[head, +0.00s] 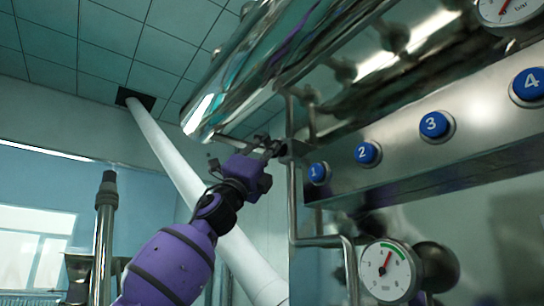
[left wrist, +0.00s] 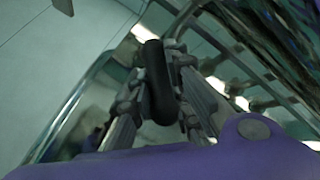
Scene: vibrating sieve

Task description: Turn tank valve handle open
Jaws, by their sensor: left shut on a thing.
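The tank (head: 250,80) is a large shiny metal cylinder across the top of the head view. My left gripper (head: 272,146) reaches up from the lower left to the tank's lower edge. In the left wrist view, the black valve handle (left wrist: 157,80) lies between the fingers of my left gripper (left wrist: 160,85), which are shut on it. In the head view the handle is mostly hidden by the fingers, so its turn angle cannot be told. My right gripper is not in view.
A steel panel with several numbered blue buttons (head: 368,153) runs along the right. Below it are metal pipes (head: 293,205) and a pressure gauge (head: 390,271). A white slanted pipe (head: 165,150) passes behind my arm. Another gauge (head: 508,10) is at top right.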

